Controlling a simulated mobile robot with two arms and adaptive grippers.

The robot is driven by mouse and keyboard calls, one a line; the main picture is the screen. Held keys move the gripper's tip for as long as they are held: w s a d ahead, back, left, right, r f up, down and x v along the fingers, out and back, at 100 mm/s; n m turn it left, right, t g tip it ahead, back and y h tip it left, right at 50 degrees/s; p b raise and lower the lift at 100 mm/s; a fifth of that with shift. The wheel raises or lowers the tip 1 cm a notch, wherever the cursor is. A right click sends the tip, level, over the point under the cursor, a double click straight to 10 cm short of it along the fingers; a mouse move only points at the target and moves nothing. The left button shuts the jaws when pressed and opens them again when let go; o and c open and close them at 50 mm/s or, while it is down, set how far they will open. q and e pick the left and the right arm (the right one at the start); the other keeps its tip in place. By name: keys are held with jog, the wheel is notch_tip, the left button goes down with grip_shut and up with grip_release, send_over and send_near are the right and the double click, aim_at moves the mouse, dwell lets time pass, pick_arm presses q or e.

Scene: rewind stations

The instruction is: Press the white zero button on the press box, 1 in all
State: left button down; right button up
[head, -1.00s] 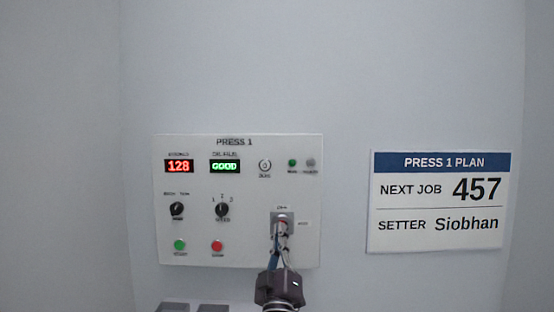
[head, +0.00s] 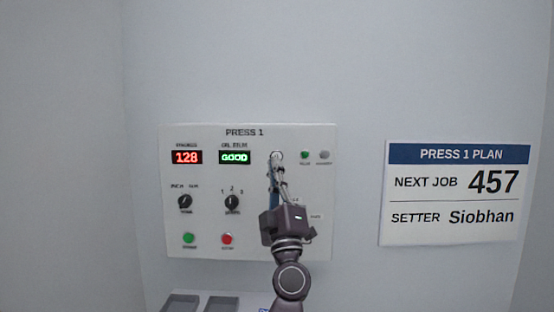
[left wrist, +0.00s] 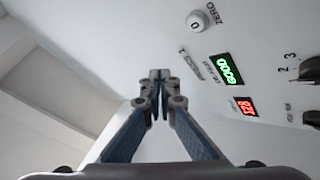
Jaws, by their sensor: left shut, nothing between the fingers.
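The press box (head: 200,222) is a pale panel on the wall, marked PRESS 1. Its white zero button (head: 277,155) is right of the green GOOD display (head: 234,157), partly covered by my gripper's tips. In the left wrist view the shut tips (left wrist: 160,75) appear apart from the button. My right gripper is not in view.
Two black knobs (head: 185,202) (head: 232,202), a green button (head: 188,238) and a red button (head: 227,239) sit lower on the panel. A plan sign (head: 455,193) hangs at right. Grey trays (head: 221,304) lie below.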

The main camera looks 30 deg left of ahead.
pick_arm(q)
jog(key=w+a+b, duration=0.4)
jog(key=w+b, duration=0.3)
jog(key=shift+a, duration=0.25)
jog(key=shift+w, duration=0.1)
dwell(0.7)
jog(key=shift+w, duration=0.1)
dwell(0.5)
jog(key=shift+w+a, duration=0.2)
jog(key=shift+w, duration=0.05)
jog(key=shift+w+a+b, duration=0.2)
jog(key=shift+w+b, duration=0.1)
dwell(0.8)
jog(key=shift+s+d+p, duration=0.45)
jog(key=shift+s+p, duration=0.2)
jog(key=shift+p, duration=0.2)
